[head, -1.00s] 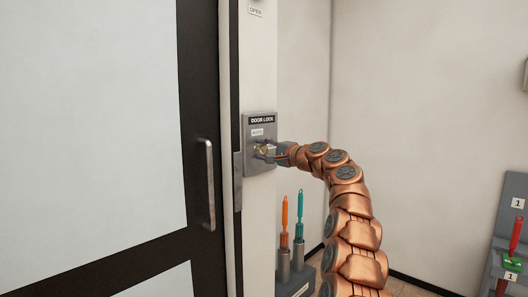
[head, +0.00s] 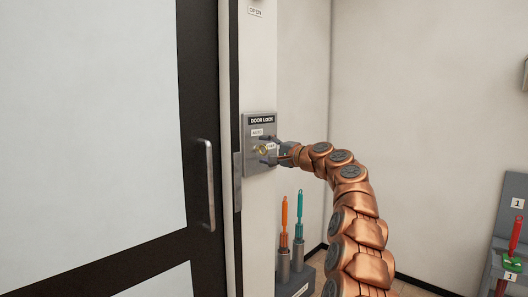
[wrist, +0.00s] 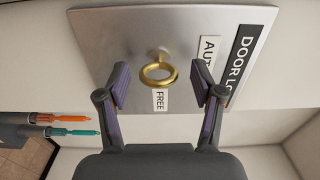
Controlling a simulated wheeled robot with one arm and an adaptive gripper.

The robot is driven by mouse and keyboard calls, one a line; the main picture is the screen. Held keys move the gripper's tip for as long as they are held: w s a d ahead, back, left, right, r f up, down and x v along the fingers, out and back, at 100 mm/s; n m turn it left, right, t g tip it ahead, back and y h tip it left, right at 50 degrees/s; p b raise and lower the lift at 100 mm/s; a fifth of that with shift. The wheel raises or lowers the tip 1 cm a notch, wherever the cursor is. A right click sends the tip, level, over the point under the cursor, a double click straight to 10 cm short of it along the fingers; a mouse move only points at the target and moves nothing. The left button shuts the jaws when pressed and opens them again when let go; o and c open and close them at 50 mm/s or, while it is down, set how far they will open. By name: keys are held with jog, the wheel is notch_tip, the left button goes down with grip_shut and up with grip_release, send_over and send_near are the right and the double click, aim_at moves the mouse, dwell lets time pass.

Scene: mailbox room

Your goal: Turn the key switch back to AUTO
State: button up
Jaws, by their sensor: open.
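The grey door lock plate (head: 260,170) is on the wall strip right of the door. The brass key ring (wrist: 158,74) juts out from it. In the wrist view, AUTO (wrist: 208,55) is to the right of the key and FREE (wrist: 160,100) is just below it. The ring lies toward FREE, but I cannot tell the key's exact turn. My gripper (wrist: 160,83) is open, with a finger on either side of the ring and a gap to each. The ring also shows in the head view (head: 262,149), near my fingers.
The door (head: 100,90) with its vertical handle (head: 207,185) is to the left. Orange (head: 284,220) and teal (head: 300,215) handled tools stand in holders below the plate. A rack with a red handled tool (head: 514,235) is at the far right. The wall right of my arm is clear.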

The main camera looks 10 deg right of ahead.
jog(key=shift+v, duration=0.9)
jog(key=shift+s+d, duration=0.2)
jog(key=shift+s, duration=0.2)
jog(key=v, duration=0.8)
